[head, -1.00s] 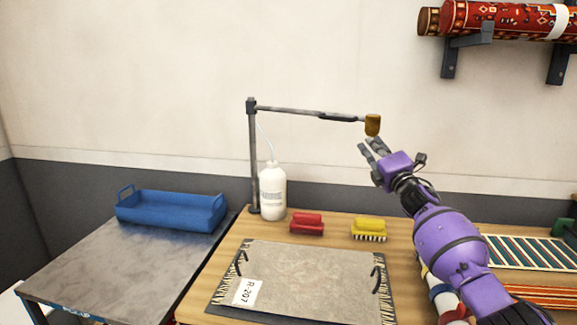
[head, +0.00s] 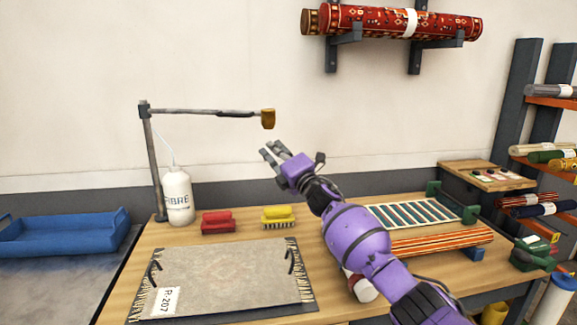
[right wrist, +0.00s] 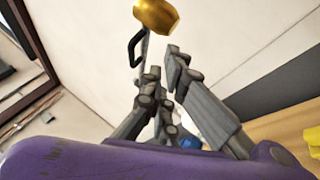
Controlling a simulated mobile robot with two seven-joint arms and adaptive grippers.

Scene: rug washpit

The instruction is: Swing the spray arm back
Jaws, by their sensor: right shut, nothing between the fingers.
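The spray arm (head: 205,111) reaches right from the top of a dark upright post (head: 153,165), roughly level above the bench. Its brass-coloured nozzle (head: 268,119) hangs at the free end. The nozzle also shows at the top of the right wrist view (right wrist: 156,14), with a dark handle-like loop (right wrist: 136,48) near it. My right gripper (head: 271,150) is shut and empty, just below the nozzle in the head view, with a visible gap between them. My left gripper is not in view.
A white bottle (head: 178,197) stands by the post. A red brush (head: 217,222) and a yellow brush (head: 277,216) lie behind a grey rug (head: 225,275) on the wooden bench. A blue tray (head: 62,238) is at left. Rolled rugs (head: 375,22) sit on a wall rack above.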

